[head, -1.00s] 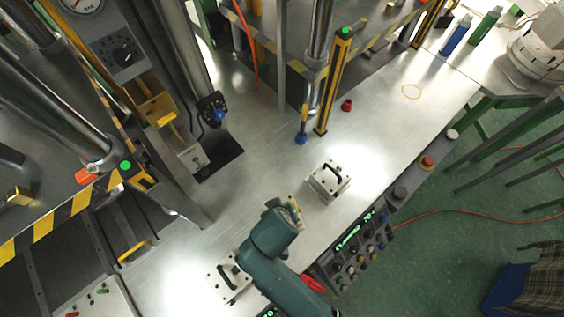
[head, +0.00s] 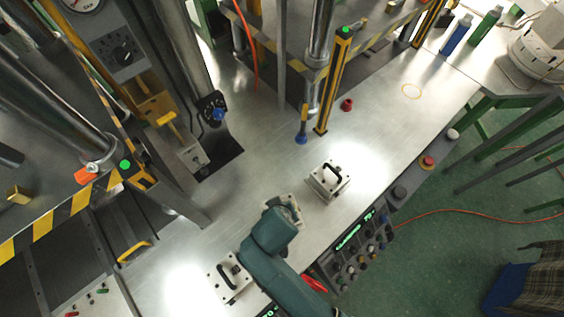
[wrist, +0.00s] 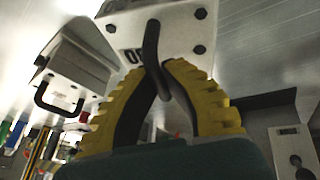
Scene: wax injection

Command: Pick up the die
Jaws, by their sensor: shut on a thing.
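My gripper (wrist: 163,78) is shut on the black handle (wrist: 152,48) of a pale metal die (wrist: 177,28) in the wrist view. The yellow ridged fingers close around the handle, and the die shows bolts and partly hidden dark lettering. In the head view this die (head: 284,203) shows only in part at the end of my green arm, which hides the fingers. I cannot tell whether it is clear of the bench.
A second die (head: 328,181) with a black handle stands to the right on the metal bench (head: 385,130); another handled block (head: 230,277) is at lower left. A control panel (head: 358,250) lines the front edge. A striped yellow post (head: 334,80) and small red knob (head: 347,105) stand behind.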

